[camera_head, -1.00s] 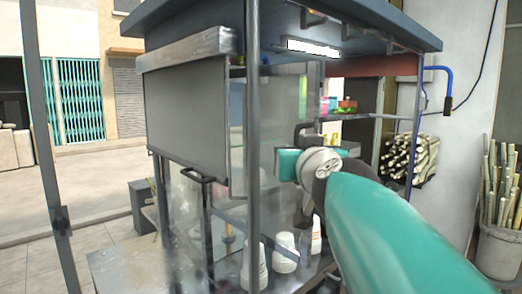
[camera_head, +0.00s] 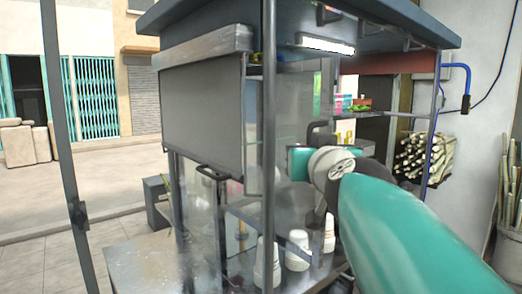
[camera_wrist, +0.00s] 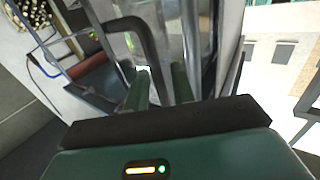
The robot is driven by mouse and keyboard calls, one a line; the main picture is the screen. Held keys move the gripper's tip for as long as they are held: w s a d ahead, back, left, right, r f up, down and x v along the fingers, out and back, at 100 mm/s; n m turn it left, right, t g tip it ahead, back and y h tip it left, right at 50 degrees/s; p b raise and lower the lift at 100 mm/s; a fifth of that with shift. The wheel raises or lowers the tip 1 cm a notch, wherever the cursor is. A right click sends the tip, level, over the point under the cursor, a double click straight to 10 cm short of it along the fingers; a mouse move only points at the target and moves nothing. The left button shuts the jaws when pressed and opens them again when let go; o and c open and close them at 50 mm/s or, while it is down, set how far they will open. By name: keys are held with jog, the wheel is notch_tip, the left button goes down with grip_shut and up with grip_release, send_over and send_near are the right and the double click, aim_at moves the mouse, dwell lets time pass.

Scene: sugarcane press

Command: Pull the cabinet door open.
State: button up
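The cabinet is a metal cart with clear panels. Its dark, bent door handle (camera_head: 318,128) shows beside my gripper (camera_head: 300,162) in the head view. In the wrist view, the handle (camera_wrist: 146,48) runs down between the two green fingers of my gripper (camera_wrist: 160,88). The exact contact is hidden by my gripper body. The clear door panel (camera_head: 294,100) is seen at an angle, and how far it stands open is hard to tell.
A grey panel (camera_head: 203,118) with a dark handle hangs at left. Cane bundles (camera_head: 425,158) lie at right. The paving at left (camera_head: 90,240) is mostly clear.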

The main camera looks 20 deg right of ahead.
jog(key=s+a, duration=0.2)
jog(key=s, duration=1.1)
jog(key=shift+s+a, duration=0.2)
jog(key=shift+s, duration=0.1)
jog(key=s+a+f+g+y, duration=0.1)
jog(key=f+g, duration=0.3)
jog(key=f, duration=0.7)
jog(key=s+a+f+n+g+y, duration=0.1)
jog(key=f+g, duration=0.3)
jog(key=f, duration=0.7)
jog(key=s+a+f+n+g+y, duration=0.1)
jog(key=a+f+g, duration=0.2)
jog(key=f, duration=0.9)
jog(key=shift+a+g, duration=0.3)
jog(key=shift+g, duration=0.3)
